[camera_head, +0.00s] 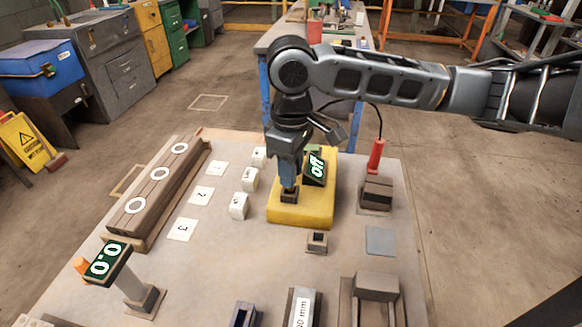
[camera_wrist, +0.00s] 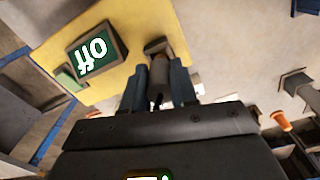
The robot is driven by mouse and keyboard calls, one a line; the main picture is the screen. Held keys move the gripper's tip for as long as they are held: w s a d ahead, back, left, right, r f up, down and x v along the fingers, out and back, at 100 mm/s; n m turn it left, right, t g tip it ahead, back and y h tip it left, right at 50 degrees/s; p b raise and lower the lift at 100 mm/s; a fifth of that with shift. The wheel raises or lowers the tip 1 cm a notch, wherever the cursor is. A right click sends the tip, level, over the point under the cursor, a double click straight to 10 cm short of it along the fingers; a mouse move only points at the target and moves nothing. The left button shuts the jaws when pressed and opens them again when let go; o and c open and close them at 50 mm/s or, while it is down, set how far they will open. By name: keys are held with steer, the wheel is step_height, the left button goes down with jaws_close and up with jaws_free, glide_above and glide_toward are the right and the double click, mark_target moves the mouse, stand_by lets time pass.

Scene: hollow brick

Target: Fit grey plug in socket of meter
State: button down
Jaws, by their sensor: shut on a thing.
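The yellow meter (camera_head: 312,213) lies on the table with a tilted display (camera_head: 315,166) that reads "off"; the display also shows in the wrist view (camera_wrist: 92,52). A small dark socket block (camera_head: 289,197) rises from the meter's near left part; it also shows in the wrist view (camera_wrist: 154,46). My gripper (camera_head: 289,187) points down right above the socket. In the wrist view its blue fingers are shut on the grey plug (camera_wrist: 160,72), whose far end meets or overlaps the socket. I cannot tell how deep it sits. The head view hides most of the plug.
A red probe (camera_head: 376,155) with a black cable stands in a brown block (camera_head: 376,193) right of the meter. A small hollow block (camera_head: 317,242) sits in front. White blocks (camera_head: 249,179) and a long brown rack (camera_head: 160,195) are left. A "0.0" display (camera_head: 105,262) stands front left.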

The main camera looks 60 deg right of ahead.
steer(key=shift+f+b, duration=0.7)
steer(key=shift+f, duration=0.6)
steer(key=c, duration=0.8)
jaws_free()
steer(key=shift+r, duration=0.1)
step_height(320, 180, up, 8)
steer(key=shift+f, duration=0.15)
